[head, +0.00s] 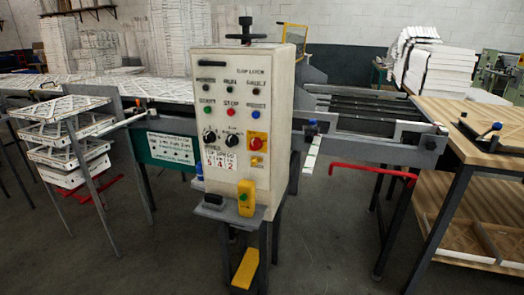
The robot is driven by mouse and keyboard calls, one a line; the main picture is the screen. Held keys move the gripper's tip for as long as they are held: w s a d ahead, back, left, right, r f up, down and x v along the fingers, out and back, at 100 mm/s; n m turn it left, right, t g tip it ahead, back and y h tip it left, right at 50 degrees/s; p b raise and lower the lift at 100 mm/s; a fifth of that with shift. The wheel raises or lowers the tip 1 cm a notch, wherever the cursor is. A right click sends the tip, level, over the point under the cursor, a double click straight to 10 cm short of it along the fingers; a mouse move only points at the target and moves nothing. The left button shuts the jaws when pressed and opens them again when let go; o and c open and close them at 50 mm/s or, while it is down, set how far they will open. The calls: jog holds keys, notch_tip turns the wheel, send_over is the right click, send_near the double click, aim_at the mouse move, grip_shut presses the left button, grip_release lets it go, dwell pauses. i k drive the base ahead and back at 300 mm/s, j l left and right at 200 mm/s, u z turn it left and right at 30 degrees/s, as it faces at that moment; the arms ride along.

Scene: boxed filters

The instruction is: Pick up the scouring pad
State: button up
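No object shows clearly as a scouring pad. A small dark block (213,199) lies on the narrow grey ledge (212,211) at the front foot of the white control box (228,120); it may be the pad, but it is too small to tell. A yellow upright object (246,197) with a green button stands at the right of the same ledge. A small blue object (199,171) shows at the box's left edge. My gripper is not in view.
A wooden-topped bench (480,125) with a blue-knobbed tool stands right. A red bar (370,171) juts out beside the machine. White filter frames (68,150) are stacked on a rack at left. A yellow step (245,268) sits low under the box. Floor in front is clear.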

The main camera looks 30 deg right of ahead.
aim_at(212, 201)
jog(key=i+u, duration=0.25)
jog(key=u, duration=0.25)
jog(key=i+l+u, duration=0.15)
jog(key=u, duration=0.3)
jog(key=i+l+u, duration=0.25)
jog(key=i+l, duration=0.4)
jog(key=i+l+u, duration=0.25)
jog(key=i+l, duration=0.5)
jog(key=l+z, duration=0.1)
jog(key=l, duration=0.15)
